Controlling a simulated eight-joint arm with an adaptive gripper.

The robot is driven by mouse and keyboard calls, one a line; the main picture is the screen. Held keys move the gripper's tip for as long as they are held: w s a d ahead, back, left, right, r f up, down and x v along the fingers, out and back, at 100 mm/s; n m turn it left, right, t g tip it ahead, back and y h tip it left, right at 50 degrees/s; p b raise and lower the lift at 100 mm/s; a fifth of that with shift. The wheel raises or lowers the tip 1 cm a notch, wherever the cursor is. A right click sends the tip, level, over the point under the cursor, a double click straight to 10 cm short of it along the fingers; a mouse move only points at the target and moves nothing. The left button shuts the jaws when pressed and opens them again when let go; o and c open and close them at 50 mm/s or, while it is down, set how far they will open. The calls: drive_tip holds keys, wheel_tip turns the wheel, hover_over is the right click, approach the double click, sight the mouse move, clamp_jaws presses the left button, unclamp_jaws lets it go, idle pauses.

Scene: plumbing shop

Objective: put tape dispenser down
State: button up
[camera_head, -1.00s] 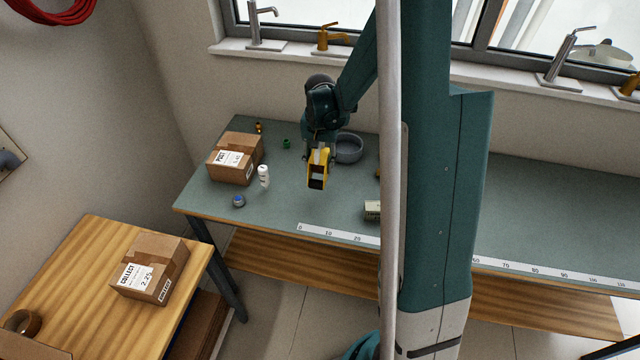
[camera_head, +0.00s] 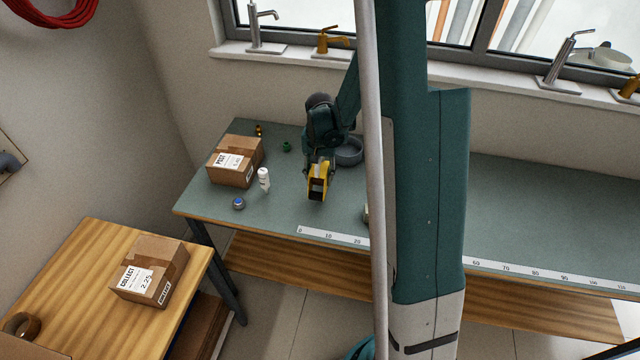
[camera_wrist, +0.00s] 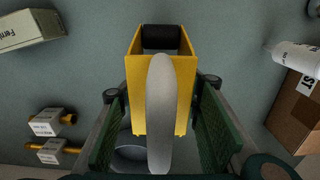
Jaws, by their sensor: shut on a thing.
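The yellow tape dispenser (camera_head: 318,186) with a dark roller is in my gripper (camera_head: 319,171), over the left part of the grey-green bench (camera_head: 290,205). In the wrist view the yellow dispenser (camera_wrist: 138,85) sits between the green finger pads of my gripper (camera_wrist: 165,125), which are shut on it. A pale grey rounded part lies along its middle. I cannot tell whether the dispenser's lower end touches the bench top.
A POST carton (camera_head: 235,160), a white bottle (camera_head: 263,178) and a blue-topped tin (camera_head: 239,203) stand left of my gripper. A grey bowl (camera_head: 349,151) is behind it. A ruler strip (camera_head: 325,237) runs along the front edge. Small labelled boxes (camera_wrist: 46,122) show in the wrist view.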

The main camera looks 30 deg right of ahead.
sight(320, 183)
drive_tip(key=shift+f, duration=1.8)
drive_tip(key=shift+f, duration=0.15)
drive_tip(key=o, duration=1.1)
drive_tip(key=shift+o, duration=0.2)
drive_tip(key=shift+r, duration=0.2)
drive_tip(key=shift+r, duration=6)
